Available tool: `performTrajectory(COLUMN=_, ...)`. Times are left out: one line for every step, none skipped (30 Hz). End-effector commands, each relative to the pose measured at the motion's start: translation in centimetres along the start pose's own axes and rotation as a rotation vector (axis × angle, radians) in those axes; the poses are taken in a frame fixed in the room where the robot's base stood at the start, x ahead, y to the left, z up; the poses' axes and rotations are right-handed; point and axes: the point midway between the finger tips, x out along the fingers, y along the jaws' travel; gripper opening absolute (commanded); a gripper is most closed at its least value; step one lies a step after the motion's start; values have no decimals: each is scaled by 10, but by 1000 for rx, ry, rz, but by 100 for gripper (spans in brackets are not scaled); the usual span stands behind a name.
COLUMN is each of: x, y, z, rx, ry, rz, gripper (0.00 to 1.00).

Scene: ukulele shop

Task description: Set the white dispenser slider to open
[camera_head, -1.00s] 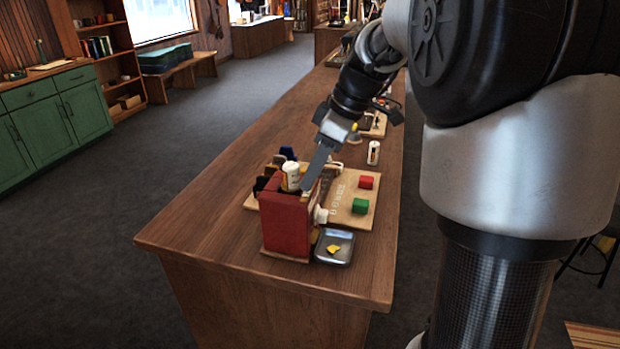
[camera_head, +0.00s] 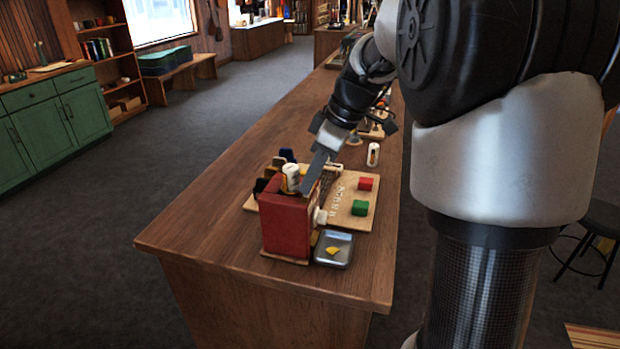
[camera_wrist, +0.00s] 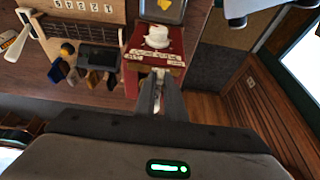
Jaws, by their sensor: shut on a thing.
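The red dispenser (camera_head: 286,222) stands upright near the front end of the wooden counter. In the wrist view its red face (camera_wrist: 133,72) carries a white round knob (camera_wrist: 157,37) and pale lettered strips. My gripper (camera_head: 304,190) points down at the dispenser's top edge. In the wrist view its fingers (camera_wrist: 159,80) are closed together on a small pale piece at the dispenser, apparently the white slider, mostly hidden between them. The slider's exact position cannot be read. A metal tray (camera_head: 347,262) with a yellow piece sits by the dispenser's base.
The counter's left front (camera_head: 190,235) is clear.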

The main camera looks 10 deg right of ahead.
Motion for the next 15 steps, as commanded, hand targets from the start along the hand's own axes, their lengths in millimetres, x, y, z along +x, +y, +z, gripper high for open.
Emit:
performTrajectory(x=-2, y=11, z=-1, rx=2, ry=0, rz=4, gripper=0)
performTrajectory(x=-2, y=16, z=0, rx=3, ry=0, rz=5, gripper=0)
performTrajectory(x=-2, y=23, z=0, rx=3, ry=0, rz=5, gripper=0)
performTrajectory(x=-2, y=26, z=-1, rx=2, ry=1, rz=5, gripper=0)
performTrajectory(x=-2, y=29, z=-1, rx=2, ry=1, rz=6, gripper=0)
performTrajectory(x=-2, y=32, z=-1, rx=1, ry=1, rz=4, gripper=0)
performTrajectory(x=-2, y=33, z=-1, rx=1, ry=2, rz=5, gripper=0)
performTrajectory(x=-2, y=34, z=-1, rx=0, ry=2, rz=5, gripper=0)
performTrajectory(x=-2, y=34, z=-1, rx=0, ry=2, rz=7, gripper=0)
performTrajectory(x=-2, y=34, z=-1, rx=0, ry=2, rz=7, gripper=0)
performTrajectory(x=-2, y=34, z=-1, rx=0, ry=3, rz=8, gripper=0)
performTrajectory(x=-2, y=34, z=-1, rx=0, ry=3, rz=9, gripper=0)
performTrajectory(x=-2, y=34, z=-1, rx=0, ry=3, rz=10, gripper=0)
performTrajectory(x=-2, y=34, z=-1, rx=0, ry=3, rz=10, gripper=0)
performTrajectory(x=-2, y=35, z=-1, rx=0, ry=3, rz=11, gripper=12)
